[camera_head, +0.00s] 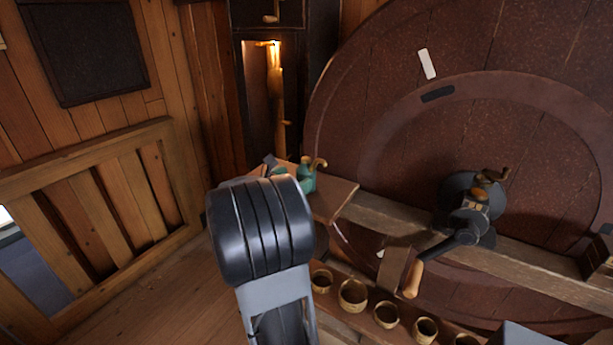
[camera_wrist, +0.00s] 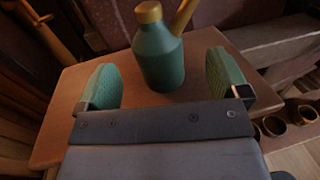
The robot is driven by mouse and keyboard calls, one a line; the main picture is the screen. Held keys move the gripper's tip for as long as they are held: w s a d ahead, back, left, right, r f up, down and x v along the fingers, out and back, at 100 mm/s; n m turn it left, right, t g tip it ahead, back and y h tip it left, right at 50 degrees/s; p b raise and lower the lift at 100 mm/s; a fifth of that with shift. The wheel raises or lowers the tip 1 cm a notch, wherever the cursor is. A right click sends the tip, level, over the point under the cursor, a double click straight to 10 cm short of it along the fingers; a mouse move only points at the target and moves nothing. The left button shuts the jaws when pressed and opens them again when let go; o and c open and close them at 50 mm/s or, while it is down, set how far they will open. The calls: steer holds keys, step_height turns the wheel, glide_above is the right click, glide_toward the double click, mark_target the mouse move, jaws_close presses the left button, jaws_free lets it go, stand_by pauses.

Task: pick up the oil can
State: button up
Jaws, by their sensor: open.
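The oil can is a green bottle-shaped can with a brass cap and spout. In the wrist view the oil can (camera_wrist: 160,62) stands upright on a small wooden shelf (camera_wrist: 67,128), just ahead of my gripper and roughly centred between its fingers. My gripper (camera_wrist: 163,85) is open, with one green textured pad on each side and clear gaps to the can. In the head view the oil can (camera_head: 307,178) shows beyond my dark arm, which hides part of the shelf (camera_head: 335,199) and most of the gripper.
A large round wooden wheel (camera_head: 400,60) fills the right behind the shelf. A dark crank mechanism (camera_head: 470,215) sits at right. Several small woven cups (camera_head: 353,294) stand in a row below. A wooden railing (camera_head: 100,200) is at left, and a tall dark cabinet (camera_head: 240,90) stands behind.

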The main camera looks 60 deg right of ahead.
mark_target(306, 171)
steer(key=shift+s+d+f+p, duration=0.1)
steer(key=shift+s+d+p, duration=0.05)
steer(key=shift+d, duration=0.85)
steer(key=shift+s+d+p, duration=0.15)
steer(key=shift+d+p, duration=0.05)
steer(key=shift+d, duration=0.8)
steer(key=shift+s+d+f+p, duration=0.1)
steer(key=shift+s+d+p, duration=0.05)
steer(key=shift+d, duration=0.85)
steer(key=shift+r, duration=0.1)
steer(key=c, duration=1)
